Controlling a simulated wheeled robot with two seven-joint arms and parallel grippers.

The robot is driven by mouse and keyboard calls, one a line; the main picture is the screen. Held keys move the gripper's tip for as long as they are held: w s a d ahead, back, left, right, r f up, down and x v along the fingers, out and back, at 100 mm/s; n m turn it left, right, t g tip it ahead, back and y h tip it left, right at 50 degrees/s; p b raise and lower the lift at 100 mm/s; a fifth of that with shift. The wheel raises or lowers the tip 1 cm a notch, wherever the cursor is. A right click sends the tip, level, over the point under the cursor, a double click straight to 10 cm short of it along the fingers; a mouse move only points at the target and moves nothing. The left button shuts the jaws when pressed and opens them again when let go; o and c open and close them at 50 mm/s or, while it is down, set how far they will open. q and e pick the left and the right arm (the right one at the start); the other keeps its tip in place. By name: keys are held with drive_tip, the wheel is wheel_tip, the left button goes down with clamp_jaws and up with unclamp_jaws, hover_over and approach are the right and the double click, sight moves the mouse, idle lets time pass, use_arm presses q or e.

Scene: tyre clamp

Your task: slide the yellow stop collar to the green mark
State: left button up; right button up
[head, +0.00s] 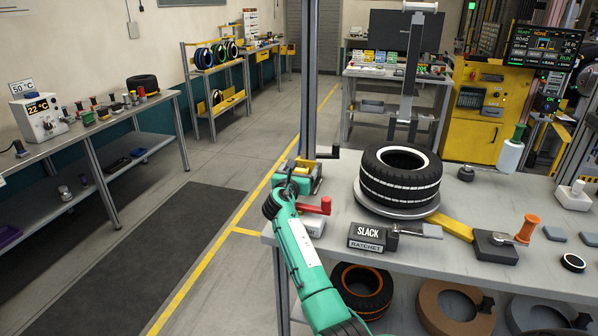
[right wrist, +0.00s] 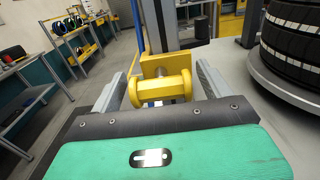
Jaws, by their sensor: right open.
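The yellow stop collar (right wrist: 163,86) shows in the right wrist view as a yellow block with a round, spool-shaped handle towards me. In the head view it is a small yellow part (head: 305,164) at the foot of a tall grey post (head: 308,75), partly hidden by my gripper. My right gripper (head: 291,180) is open at the collar. In the right wrist view its two grey fingers stand left and right of the handle, with visible gaps. I cannot make out the green mark in either view. My left gripper is not in view.
A red-handled lever (head: 315,206) is just right of my right gripper. A tyre (head: 400,177) lies on a round turntable on the bench, with a box marked SLACK RATCHET (head: 372,236) in front.

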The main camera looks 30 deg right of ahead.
drive_tip(key=shift+s+a, duration=0.25)
drive_tip(key=shift+a, duration=0.05)
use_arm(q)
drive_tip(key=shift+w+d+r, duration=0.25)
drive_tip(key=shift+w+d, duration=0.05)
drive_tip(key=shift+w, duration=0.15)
use_arm(e)
drive_tip(key=v, duration=1.3)
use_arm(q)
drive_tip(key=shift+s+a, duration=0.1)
